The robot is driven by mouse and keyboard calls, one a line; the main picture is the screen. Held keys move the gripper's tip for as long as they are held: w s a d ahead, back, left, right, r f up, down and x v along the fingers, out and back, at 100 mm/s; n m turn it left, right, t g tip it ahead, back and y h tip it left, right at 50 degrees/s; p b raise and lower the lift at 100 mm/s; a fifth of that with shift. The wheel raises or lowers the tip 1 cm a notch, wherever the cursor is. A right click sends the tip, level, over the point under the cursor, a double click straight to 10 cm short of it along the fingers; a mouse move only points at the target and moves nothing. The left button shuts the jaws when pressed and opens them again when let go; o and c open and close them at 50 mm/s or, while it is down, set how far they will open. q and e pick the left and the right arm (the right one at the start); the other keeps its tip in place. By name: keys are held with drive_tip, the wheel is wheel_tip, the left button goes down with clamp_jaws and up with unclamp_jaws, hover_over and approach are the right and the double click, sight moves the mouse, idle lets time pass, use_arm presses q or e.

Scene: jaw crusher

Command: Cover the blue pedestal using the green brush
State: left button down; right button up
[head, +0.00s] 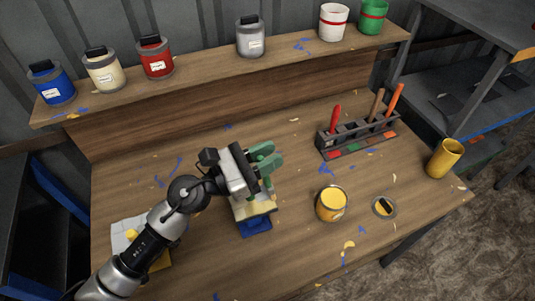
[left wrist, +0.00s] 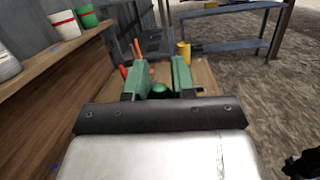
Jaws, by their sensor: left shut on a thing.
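My left gripper (head: 267,158) is over the middle of the table, its green fingers shut. In the left wrist view, a rounded green thing, apparently the end of the green brush (left wrist: 160,90), shows between the fingers (left wrist: 158,76). In the head view, the brush is hard to tell from the green fingers, and its bristles are not clearly seen. The blue pedestal (head: 256,228) is on the table just below the gripper in the picture. A cream and yellow block (head: 254,208) sits above the blue part, partly hidden by the gripper. My right gripper is not in view.
An open yellow paint can (head: 332,204) and its lid (head: 384,207) are right of the pedestal. Behind them stands a brush rack (head: 357,135) with red, brown and orange handles. A yellow cup (head: 444,158) is near the right edge. Paint cans line the back shelf (head: 205,75).

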use_arm(q)
drive_tip(key=shift+f+b, duration=0.4)
drive_tip(key=shift+b, duration=0.1)
idle(0.6)
drive_tip(key=shift+w+a+b, duration=0.3)
drive_tip(key=shift+w+b, duration=0.1)
drive_tip(key=shift+w, duration=0.35)
drive_tip(key=shift+s+d, duration=0.3)
drive_tip(key=shift+s, duration=0.55)
idle(0.8)
drive_tip(key=shift+r+p, duration=0.15)
drive_tip(key=shift+p, duration=0.15)
